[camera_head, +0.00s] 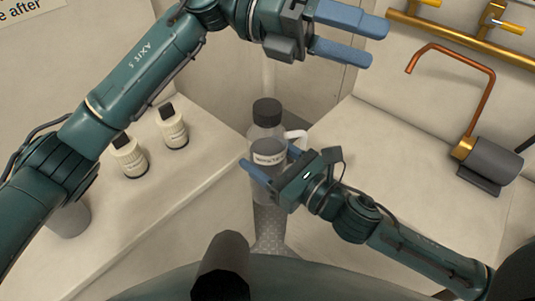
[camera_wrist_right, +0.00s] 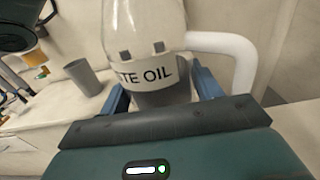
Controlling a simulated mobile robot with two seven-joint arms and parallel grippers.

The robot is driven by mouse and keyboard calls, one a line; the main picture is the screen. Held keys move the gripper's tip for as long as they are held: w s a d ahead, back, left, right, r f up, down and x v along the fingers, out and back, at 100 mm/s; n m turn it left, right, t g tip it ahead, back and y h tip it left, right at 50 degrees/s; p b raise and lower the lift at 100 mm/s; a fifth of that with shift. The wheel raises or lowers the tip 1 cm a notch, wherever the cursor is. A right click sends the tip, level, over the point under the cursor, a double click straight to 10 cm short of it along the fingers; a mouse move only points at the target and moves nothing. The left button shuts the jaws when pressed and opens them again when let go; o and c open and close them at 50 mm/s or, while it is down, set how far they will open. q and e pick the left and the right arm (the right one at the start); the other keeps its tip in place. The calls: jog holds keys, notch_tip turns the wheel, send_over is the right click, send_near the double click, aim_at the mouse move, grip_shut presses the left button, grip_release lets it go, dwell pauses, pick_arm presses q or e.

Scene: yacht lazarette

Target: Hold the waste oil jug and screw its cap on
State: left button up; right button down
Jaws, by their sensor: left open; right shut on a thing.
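The waste oil jug (camera_head: 264,138) is a clear grey bottle with a white label and a white side handle (camera_head: 297,135). It stands upright in the gap between the two counters. A black cap (camera_head: 267,111) sits on top of its neck; I cannot tell how tight it is. My right gripper (camera_head: 271,163) is shut around the jug's body at label height. In the right wrist view the jug (camera_wrist_right: 145,30) sits between the blue fingers, its top out of frame. My left gripper (camera_head: 376,43) is open and empty, above and right of the cap.
Two white bottles with black caps (camera_head: 130,160) (camera_head: 173,130) stand on the left counter (camera_head: 165,200). A grey cup (camera_head: 69,221) is partly behind my left arm. A grey pump with a copper pipe (camera_head: 487,160) stands on the right counter (camera_head: 410,150). A brass rail (camera_head: 460,40) runs behind it.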

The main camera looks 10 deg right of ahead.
pick_arm(q)
jog(key=w+a+f+n+t+h, duration=0.3)
jog(key=w+a+n+t+h, duration=0.65)
jog(key=n+t, duration=0.6)
jog(key=w+a+f+n+t+y, duration=0.2)
jog(key=a+f+n+t+y, duration=0.3)
jog(key=f+n, duration=0.4)
jog(key=w+a+f+n+t+y, duration=0.25)
jog(key=f+n+t+y, duration=0.4)
jog(key=n, duration=0.35)
jog(key=s+a+f+n+g+y, duration=0.1)
jog(key=s+a+f+n+y, duration=0.35)
jog(key=f, duration=0.45)
jog(key=s+a+f+n+g+y, duration=0.25)
jog(key=s+a+f+n, duration=0.2)
jog(key=f, duration=0.45)
jog(key=s+a+f+n+g+y, duration=0.1)
jog(key=s+a+f+n+g, duration=0.1)
jog(key=s+f, duration=0.4)
jog(key=s+a+f+n+g+y, duration=0.1)
jog(key=s+a+f+n+g, duration=0.1)
jog(key=s+f, duration=0.4)
jog(key=shift+s+g+y, duration=0.4)
jog(key=shift+s+g, duration=0.05)
jog(key=shift+s, duration=0.15)
